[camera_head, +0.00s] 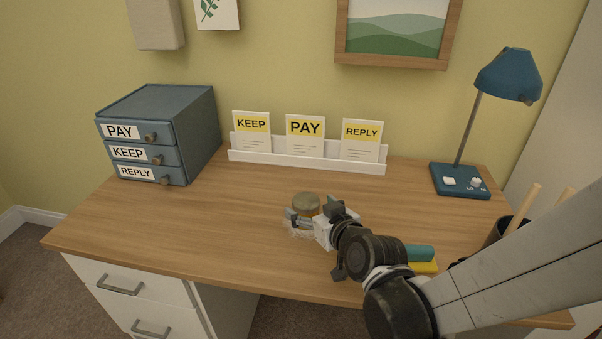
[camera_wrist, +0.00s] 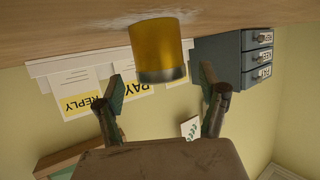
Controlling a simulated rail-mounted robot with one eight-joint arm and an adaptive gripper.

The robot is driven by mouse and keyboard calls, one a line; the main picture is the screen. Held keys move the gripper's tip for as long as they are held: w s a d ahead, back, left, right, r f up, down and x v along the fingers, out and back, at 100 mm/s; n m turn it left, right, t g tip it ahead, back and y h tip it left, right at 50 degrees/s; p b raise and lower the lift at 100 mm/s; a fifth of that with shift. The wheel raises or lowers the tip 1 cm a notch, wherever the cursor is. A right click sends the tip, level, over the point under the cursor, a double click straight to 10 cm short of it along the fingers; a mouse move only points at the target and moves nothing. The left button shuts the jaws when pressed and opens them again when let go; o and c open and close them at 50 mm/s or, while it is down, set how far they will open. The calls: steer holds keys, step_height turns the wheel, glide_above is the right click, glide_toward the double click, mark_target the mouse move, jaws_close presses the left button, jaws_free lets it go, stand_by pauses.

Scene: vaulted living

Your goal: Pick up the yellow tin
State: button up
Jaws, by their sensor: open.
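The yellow tin (camera_wrist: 158,45) stands on the wooden desk. It has a grey band at its top end and shows upside down in the wrist view. In the head view its brownish lid (camera_head: 306,200) shows, with its side partly hidden by my gripper (camera_head: 314,216). My gripper is open, and its fingers also show in the wrist view (camera_wrist: 163,84), one on each side of the tin's line. I see no clear contact between fingers and tin.
A blue drawer unit (camera_head: 190,125) stands at the back left. A white card rack (camera_head: 300,161) holds KEEP, PAY and REPLY cards behind the tin. A blue lamp (camera_head: 460,181) stands back right. A teal item (camera_head: 420,252) lies beside my arm. The desk's left front is clear.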

steer(key=x, duration=0.3)
steer(key=shift+w+a+b, duration=0.1)
steer(key=shift+w+b, duration=0.05)
steer(key=shift+b, duration=0.25)
steer(key=shift+r, duration=0.1)
steer(key=c, duration=1.4)
